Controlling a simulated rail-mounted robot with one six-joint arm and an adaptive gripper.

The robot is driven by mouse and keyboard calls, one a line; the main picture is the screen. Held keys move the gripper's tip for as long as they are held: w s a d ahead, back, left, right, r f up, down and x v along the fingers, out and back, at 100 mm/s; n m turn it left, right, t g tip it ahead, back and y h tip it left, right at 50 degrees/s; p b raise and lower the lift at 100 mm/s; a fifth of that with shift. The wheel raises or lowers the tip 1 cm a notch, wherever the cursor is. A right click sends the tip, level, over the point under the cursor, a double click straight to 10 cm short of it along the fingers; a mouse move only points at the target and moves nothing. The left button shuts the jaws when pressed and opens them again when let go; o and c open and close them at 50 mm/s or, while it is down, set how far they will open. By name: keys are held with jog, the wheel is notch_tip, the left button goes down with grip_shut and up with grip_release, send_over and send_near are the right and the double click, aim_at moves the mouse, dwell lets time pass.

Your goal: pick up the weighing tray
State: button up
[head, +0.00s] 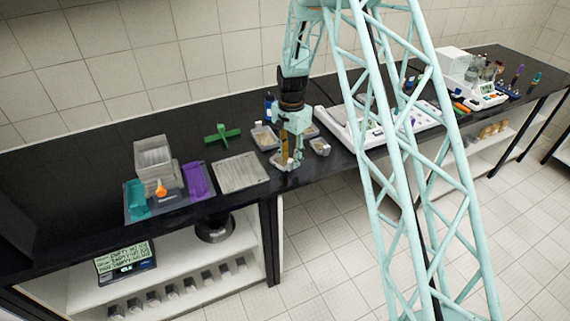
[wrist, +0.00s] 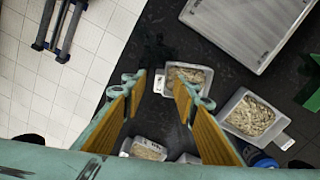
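Several small pale weighing trays holding grainy beige material stand on the black bench. I cannot tell which one the task means. In the wrist view one tray (wrist: 188,73) lies just beyond the right fingertip, which partly covers it. A larger tray (wrist: 250,116) lies to its right, and another tray (wrist: 146,151) shows low between the fingers. In the head view trays show left (head: 264,137) and right (head: 320,147) of my gripper (head: 287,162). My gripper, also in the wrist view (wrist: 160,88), points down, open with nothing between its yellow-padded fingers.
A flat grey plate (head: 241,172) lies left of the trays, with a green cross-shaped piece (head: 222,134) behind it. A blue-capped bottle (head: 269,106) stands behind my gripper. A long white device (head: 345,130) stands to the right. The bench's front edge is close to the trays.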

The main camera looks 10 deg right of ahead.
jog(key=shift+f, duration=1.3)
jog(key=c, duration=0.8)
